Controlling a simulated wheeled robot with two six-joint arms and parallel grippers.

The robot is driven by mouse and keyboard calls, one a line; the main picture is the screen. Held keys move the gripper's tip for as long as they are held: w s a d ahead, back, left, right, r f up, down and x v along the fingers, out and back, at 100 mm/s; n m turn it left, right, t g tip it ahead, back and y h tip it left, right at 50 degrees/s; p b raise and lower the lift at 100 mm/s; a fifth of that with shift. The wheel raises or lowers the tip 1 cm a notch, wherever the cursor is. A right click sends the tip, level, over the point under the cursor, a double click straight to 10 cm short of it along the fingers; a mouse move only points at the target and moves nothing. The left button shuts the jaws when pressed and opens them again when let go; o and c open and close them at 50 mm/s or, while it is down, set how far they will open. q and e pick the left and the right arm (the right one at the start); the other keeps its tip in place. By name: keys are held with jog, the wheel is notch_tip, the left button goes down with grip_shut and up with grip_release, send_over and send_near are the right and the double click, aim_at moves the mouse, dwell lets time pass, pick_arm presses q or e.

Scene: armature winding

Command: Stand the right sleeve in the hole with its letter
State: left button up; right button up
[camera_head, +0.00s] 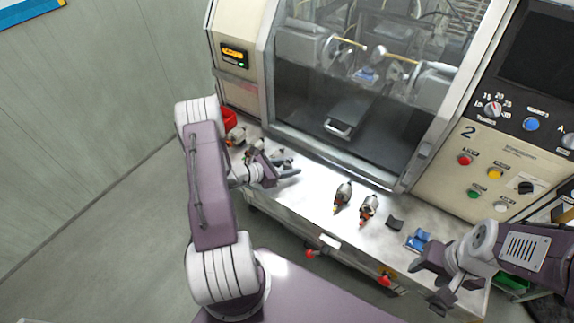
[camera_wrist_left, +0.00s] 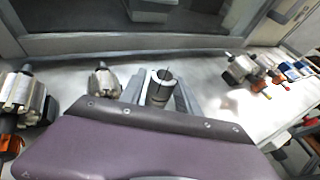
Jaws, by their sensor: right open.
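In the head view my left gripper (camera_head: 279,165) is low over the left part of the metal bench (camera_head: 312,192). No letter is readable on the sleeve, and I cannot make out a lettered hole. My right gripper (camera_head: 432,280) is open and empty at the right end of the bench, near a blue item (camera_head: 418,240).
Two armatures (camera_head: 343,193) (camera_head: 368,208) lie mid-bench, with a small dark block (camera_head: 395,223) to their right. More armatures lie left of my left gripper, near a red bin (camera_head: 228,118). The winding machine's window (camera_head: 345,110) rises behind. Bare bench lies between the left gripper and the two armatures.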

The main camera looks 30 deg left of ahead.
pick_arm(q)
jog(key=shift+w+d+f, duration=0.2)
jog(key=shift+w+f, duration=0.05)
jog(key=shift+w, duration=0.25)
jog(key=shift+w+d+f, duration=0.15)
jog(key=shift+w, duration=0.1)
jog(key=shift+s, duration=0.1)
jog(key=c, duration=0.6)
grip_shut()
jog(key=shift+r, duration=0.55)
notch_tip(320, 180, up, 3)
jog(key=shift+f+b, duration=0.15)
jog(key=shift+b, duration=0.6)
jog(key=s+d+r+p, duration=0.7)
jog(key=s+d+p, duration=0.1)
jog(key=shift+d+r+p, duration=0.15)
jog(key=shift+d+p, duration=0.15)
jog(key=shift+d, duration=0.05)
